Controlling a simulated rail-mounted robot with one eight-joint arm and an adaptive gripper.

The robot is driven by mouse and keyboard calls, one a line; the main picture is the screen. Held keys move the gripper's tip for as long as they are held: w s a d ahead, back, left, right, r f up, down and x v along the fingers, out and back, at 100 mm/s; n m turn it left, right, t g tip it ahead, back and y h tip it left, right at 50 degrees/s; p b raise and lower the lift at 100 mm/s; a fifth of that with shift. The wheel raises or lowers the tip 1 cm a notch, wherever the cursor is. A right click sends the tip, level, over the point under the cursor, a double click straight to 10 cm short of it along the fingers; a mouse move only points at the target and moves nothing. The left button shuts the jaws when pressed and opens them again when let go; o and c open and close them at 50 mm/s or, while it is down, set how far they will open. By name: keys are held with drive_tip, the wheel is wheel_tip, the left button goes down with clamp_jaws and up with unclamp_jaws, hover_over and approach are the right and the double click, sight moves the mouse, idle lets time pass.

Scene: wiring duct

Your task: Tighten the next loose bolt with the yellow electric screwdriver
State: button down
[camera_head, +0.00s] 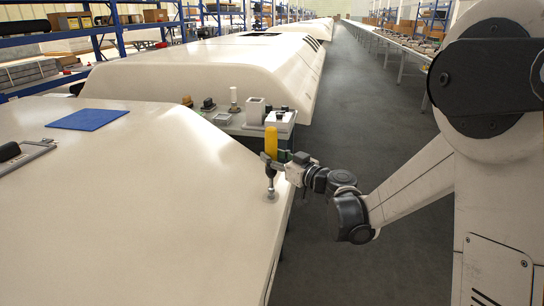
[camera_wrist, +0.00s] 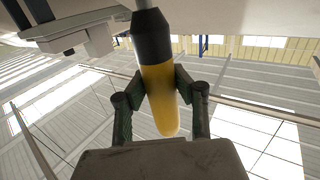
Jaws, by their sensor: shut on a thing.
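The yellow electric screwdriver (camera_head: 271,141) stands about upright near the right edge of the large cream panel. My gripper (camera_head: 275,160) is shut on it. In the wrist view the screwdriver (camera_wrist: 158,85) has a yellow body and a dark end, and the two fingers of my gripper (camera_wrist: 160,88) press on its yellow part from both sides. In the head view its dark lower end points down to a small round bolt spot (camera_head: 271,195) on the panel. I cannot tell whether the tip touches the bolt. No other bolt can be made out clearly.
The cream panel (camera_head: 130,210) fills the left front, with a blue pad (camera_head: 87,119) and a black-handled frame (camera_head: 22,155) on it. A tool tray (camera_head: 235,124) with several small items stands just behind the screwdriver. The floor aisle (camera_head: 365,120) to the right is clear.

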sight(275, 144)
drive_tip(key=shift+f+b, duration=0.8)
drive_tip(key=shift+b, duration=0.1)
idle(1.9)
drive_tip(key=shift+r, duration=0.15)
idle(0.5)
drive_tip(key=shift+r+p, duration=2)
drive_tip(key=shift+r, duration=0.95)
drive_tip(key=shift+f, duration=0.1)
